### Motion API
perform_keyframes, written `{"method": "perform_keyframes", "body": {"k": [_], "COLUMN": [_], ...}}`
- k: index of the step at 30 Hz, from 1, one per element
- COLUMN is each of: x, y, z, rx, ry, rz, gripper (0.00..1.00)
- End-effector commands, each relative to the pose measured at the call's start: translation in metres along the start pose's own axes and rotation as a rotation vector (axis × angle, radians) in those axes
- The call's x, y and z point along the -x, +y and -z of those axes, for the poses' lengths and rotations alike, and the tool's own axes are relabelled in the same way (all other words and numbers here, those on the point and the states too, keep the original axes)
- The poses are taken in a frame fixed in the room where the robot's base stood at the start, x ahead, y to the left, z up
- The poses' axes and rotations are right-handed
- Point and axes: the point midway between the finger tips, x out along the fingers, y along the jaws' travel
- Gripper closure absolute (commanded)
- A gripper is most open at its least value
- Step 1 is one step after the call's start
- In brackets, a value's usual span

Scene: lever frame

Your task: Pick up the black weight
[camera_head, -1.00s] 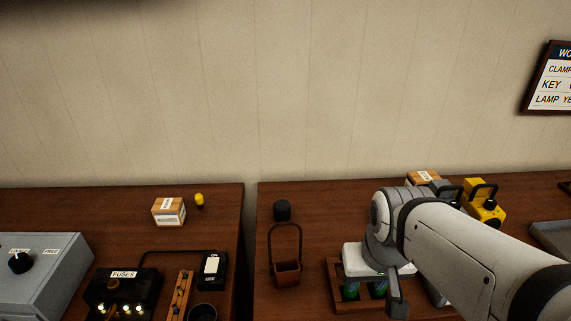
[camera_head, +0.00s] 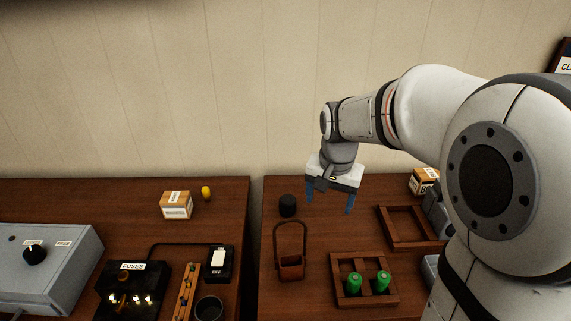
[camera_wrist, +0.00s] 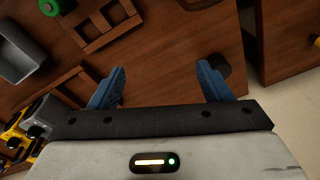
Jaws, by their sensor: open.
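The black weight (camera_head: 288,205), a short dark cylinder, stands upright on the right-hand wooden desk near its left edge, behind a brown handled basket. My gripper (camera_head: 329,203) is open and empty, pointing down just right of the weight, with its blue fingers apart. In the wrist view, the open fingers of my gripper (camera_wrist: 160,72) have bare desk between them. The weight (camera_wrist: 222,64) shows there as a dark shape beside the right finger, which partly hides it.
The brown basket (camera_head: 291,270) with its upright handle stands in front of the weight. A wooden tray (camera_head: 336,293) holds green cylinders; an empty wooden frame (camera_head: 390,228) lies behind it. A carton (camera_head: 424,182) stands at right. A gap (camera_head: 256,225) separates the desks.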

Motion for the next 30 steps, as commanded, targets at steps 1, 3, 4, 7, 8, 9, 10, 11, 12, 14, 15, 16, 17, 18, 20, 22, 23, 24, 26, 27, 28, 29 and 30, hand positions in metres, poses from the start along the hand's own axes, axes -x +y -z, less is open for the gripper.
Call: {"method": "perform_keyframes", "body": {"k": [1,3,4,7,8,9,10,11,12,14,15,16,17,18,20,22,23,24,26,27,28,29,30], "x": [-0.005,-0.017,-0.023,-0.044,-0.051,-0.060,-0.066,-0.072,-0.080,-0.090,-0.095,-0.098,-0.101,-0.104,-0.110,-0.117,-0.121,-0.126,-0.132,-0.136,-0.139,-0.143,-0.148], "y": [-0.017,-0.037,-0.047,-0.075,-0.083,-0.093,-0.099,-0.105,-0.112,-0.121,-0.125,-0.128,-0.129,-0.131,-0.133,-0.133,-0.133,-0.132,-0.132,-0.132,-0.132,-0.133,-0.133], "z": [0.017,0.038,0.046,0.071,0.077,0.083,0.088,0.092,0.096,0.101,0.104,0.105,0.106,0.107,0.108,0.108,0.107,0.106,0.105,0.105,0.104,0.103,0.102], "rx": [-0.041,-0.112,-0.141,-0.238,-0.264,-0.298,-0.321,-0.342,-0.367,-0.399,-0.415,-0.426,-0.434,-0.443,-0.451,-0.454,-0.454,-0.454,-0.454,-0.453,-0.453,-0.453,-0.453], "ry": [-0.017,-0.034,-0.041,-0.059,-0.063,-0.070,-0.073,-0.077,-0.081,-0.085,-0.087,-0.088,-0.089,-0.091,-0.091,-0.092,-0.092,-0.093,-0.092,-0.093,-0.093,-0.092,-0.093], "rz": [-0.008,-0.018,-0.022,-0.037,-0.041,-0.048,-0.052,-0.057,-0.062,-0.069,-0.072,-0.074,-0.075,-0.078,-0.079,-0.080,-0.080,-0.081,-0.080,-0.081,-0.081,-0.080,-0.081], "gripper": [0.28,0.28,0.28,0.28,0.28,0.28,0.28,0.28,0.28,0.28,0.28,0.28,0.28,0.28,0.28,0.28,0.28,0.28,0.28,0.28,0.28,0.28,0.28]}}
